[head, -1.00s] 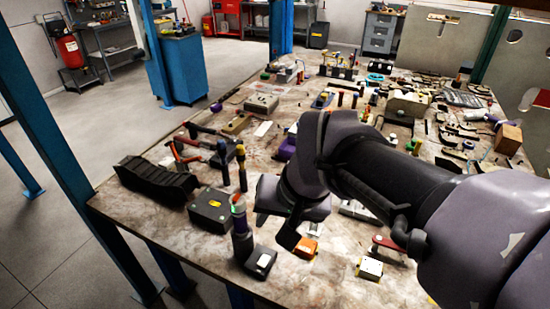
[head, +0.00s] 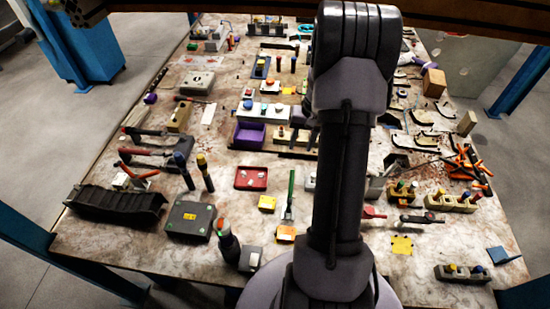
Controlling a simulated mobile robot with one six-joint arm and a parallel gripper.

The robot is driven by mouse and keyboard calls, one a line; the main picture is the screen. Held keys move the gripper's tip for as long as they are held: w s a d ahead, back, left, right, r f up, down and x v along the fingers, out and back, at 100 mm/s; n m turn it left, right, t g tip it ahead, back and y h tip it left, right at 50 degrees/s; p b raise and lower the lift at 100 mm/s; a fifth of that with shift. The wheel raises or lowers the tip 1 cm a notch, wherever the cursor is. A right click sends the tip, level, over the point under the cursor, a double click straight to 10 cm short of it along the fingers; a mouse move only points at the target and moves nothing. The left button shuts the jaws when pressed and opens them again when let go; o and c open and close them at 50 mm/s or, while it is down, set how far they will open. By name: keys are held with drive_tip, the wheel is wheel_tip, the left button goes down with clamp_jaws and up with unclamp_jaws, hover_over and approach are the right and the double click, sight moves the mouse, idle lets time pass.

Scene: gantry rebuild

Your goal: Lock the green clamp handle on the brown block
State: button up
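A long narrow green handle (head: 291,184) shows in the head view, just left of my arm near the front middle of the table. Its lower end meets a small pale metal piece above an orange-yellow block (head: 286,234). I cannot make out a brown block under it or tell whether the handle is locked. A tan-brown block (head: 180,116) stands at the left, and another brown block (head: 433,83) stands at the far right. My arm rises through the middle of the view, and my gripper is hidden.
The cluttered table (head: 130,238) has a red tray (head: 251,178), a purple bin (head: 249,136), a dark box (head: 191,220) and a black ribbed piece (head: 117,203). Orange clamps (head: 466,163) lie at the right. Upright bottles stand left of the green handle. The front right has some bare surface.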

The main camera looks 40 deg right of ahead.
approach(292, 176)
drive_tip(key=f, duration=0.3)
drive_tip(key=f+b, duration=0.1)
drive_tip(key=f, duration=0.2)
drive_tip(key=a+f, duration=0.1)
drive_tip(key=f, duration=0.2)
drive_tip(key=shift+w+f, duration=0.3)
drive_tip(key=shift+w, duration=0.05)
clamp_jaws()
drive_tip(key=shift+r, duration=0.1)
idle(0.6)
